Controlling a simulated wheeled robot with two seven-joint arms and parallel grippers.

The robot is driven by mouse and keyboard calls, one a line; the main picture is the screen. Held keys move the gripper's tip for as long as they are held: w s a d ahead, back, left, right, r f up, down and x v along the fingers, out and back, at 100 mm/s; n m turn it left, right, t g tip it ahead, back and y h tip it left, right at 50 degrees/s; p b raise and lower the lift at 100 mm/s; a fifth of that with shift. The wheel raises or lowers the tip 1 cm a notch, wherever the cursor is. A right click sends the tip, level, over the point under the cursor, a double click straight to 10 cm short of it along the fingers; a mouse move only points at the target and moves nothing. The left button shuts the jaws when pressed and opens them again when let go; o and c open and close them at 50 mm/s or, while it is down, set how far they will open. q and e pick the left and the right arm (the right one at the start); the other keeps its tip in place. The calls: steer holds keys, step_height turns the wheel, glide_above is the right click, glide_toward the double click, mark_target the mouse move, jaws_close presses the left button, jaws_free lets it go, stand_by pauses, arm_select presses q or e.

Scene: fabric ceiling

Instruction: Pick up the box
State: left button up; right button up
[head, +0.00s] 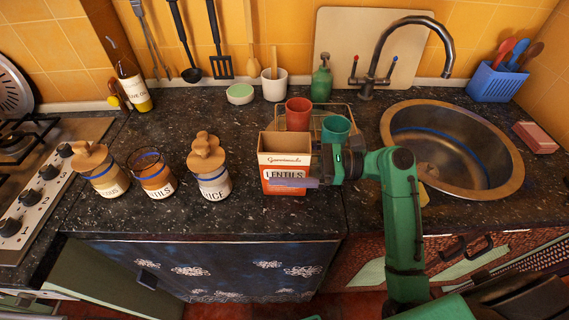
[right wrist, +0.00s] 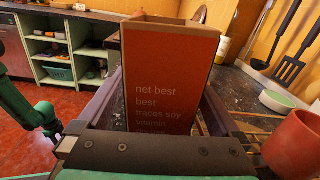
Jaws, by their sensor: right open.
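The box (head: 285,161) is an open-topped red-brown and cream carton labelled lentils, standing upright on the dark counter near its front edge. My right gripper (head: 290,182) reaches it from the right, with a finger across the box's front face. In the right wrist view the box (right wrist: 170,75) stands between the two open fingers of my right gripper (right wrist: 160,105), one along each side. Whether the fingers touch the box cannot be told. My left gripper is not in view.
Lidded jars (head: 211,170) and an open glass jar (head: 153,175) stand left of the box. A red cup (head: 298,114) and a teal cup (head: 336,128) are close behind it. The sink (head: 455,145) is to the right. Bare counter lies left of the box.

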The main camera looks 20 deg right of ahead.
jaws_close()
step_height(320, 180, up, 10)
stand_by(0.6)
